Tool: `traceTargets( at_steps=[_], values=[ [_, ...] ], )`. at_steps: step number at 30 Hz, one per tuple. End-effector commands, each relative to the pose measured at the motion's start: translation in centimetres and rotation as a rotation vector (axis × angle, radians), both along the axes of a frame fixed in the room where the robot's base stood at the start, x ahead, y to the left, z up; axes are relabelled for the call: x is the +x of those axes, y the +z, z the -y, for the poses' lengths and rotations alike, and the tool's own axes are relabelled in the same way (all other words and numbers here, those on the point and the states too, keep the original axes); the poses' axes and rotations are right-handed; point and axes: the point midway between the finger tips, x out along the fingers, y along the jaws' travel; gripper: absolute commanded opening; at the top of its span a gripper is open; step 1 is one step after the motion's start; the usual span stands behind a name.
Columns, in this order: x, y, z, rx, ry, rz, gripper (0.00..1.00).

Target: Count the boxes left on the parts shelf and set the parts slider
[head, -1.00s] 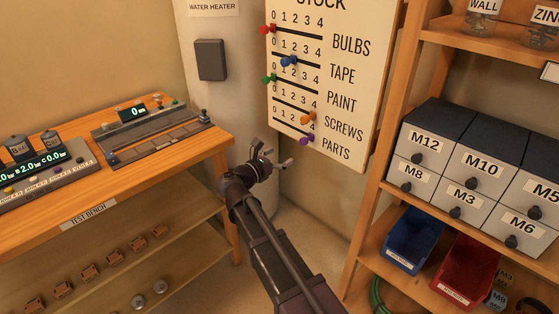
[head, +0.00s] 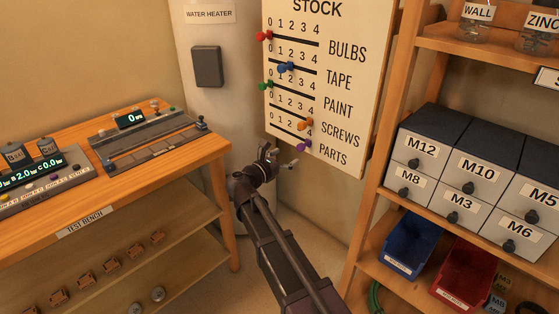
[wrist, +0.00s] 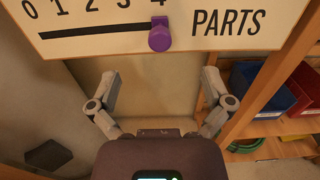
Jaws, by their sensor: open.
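The stock board (head: 345,25) hangs on the back wall with rows for bulbs, tape, paint, screws and parts. The purple parts slider knob (head: 303,145) is at the right end of the lowest slot, at 4. It also shows in the wrist view (wrist: 160,36), under the 4 and left of the word PARTS. My gripper (head: 277,159) is just below and left of the knob in the head view. In the wrist view my gripper (wrist: 157,90) is open and empty, its fingers spread below the knob and apart from it. No shelf labelled for parts is readable.
A wooden test bench (head: 218,147) stands at the left, with small brown items on its lower shelf. A wooden rack (head: 375,180) at the right holds labelled drawers, a blue bin (head: 408,243) and a red bin (head: 465,275). A water heater (head: 225,60) stands behind.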

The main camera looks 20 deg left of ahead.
Motion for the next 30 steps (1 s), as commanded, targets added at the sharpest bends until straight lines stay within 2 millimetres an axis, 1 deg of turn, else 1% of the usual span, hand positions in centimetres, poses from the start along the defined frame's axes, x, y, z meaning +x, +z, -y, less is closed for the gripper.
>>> traceTargets(
  at_steps=[3, 15, 21, 30],
  values=[
    [1.3, 0.0, 0.5, 0.0, -0.001, 0.0, 1.0],
    [4.9, 0.0, 1.9, 0.0, 0.001, 0.0, 1.0],
    [5.8, 0.0, 2.3, 0.0, 0.001, 0.0, 1.0],
    [6.0, 0.0, 2.4, 0.0, 0.002, 0.0, 1.0]
  ],
)
